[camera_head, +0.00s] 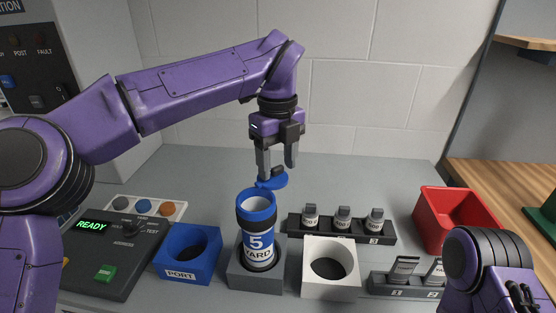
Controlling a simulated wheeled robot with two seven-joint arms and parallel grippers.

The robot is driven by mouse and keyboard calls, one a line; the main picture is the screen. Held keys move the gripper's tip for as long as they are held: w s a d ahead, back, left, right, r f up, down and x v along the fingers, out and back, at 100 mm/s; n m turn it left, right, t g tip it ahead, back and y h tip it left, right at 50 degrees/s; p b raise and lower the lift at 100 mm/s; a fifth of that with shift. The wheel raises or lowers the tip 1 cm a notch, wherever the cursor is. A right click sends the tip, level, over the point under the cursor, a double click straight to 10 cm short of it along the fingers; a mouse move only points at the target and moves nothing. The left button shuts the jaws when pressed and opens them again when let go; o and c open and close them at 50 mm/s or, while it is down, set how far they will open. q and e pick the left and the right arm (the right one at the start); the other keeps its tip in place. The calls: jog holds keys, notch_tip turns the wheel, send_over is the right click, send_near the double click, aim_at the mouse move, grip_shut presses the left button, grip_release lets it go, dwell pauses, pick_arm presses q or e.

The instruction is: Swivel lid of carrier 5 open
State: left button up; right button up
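Carrier 5 (258,242) is a blue and white tube marked "5 YARD". It stands upright in a grey holder block (243,278). Its blue lid (269,184) is swung out to the back right of the rim, and the carrier's round mouth shows uncovered. A small dark knob (278,170) sits on the lid. My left gripper (277,171) points down just above the lid, its two fingers apart on either side of the knob; I cannot tell if either touches it. My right arm shows at the lower right, with its gripper out of view.
A blue PORT block (174,269) stands left of the carrier, and a white block (315,287) with a round hole stands right. Behind is a dark rack (350,238) with several small labelled pieces. A red bin (427,218) and a control panel (135,262) reading READY flank these.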

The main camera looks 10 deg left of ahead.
aim_at(277, 166)
pick_arm(q)
jog(key=shift+r, duration=0.1)
notch_tip(277, 166, up, 10)
jog(key=p, duration=0.2)
jog(key=shift+r+p, duration=0.2)
jog(key=shift+p, duration=0.1)
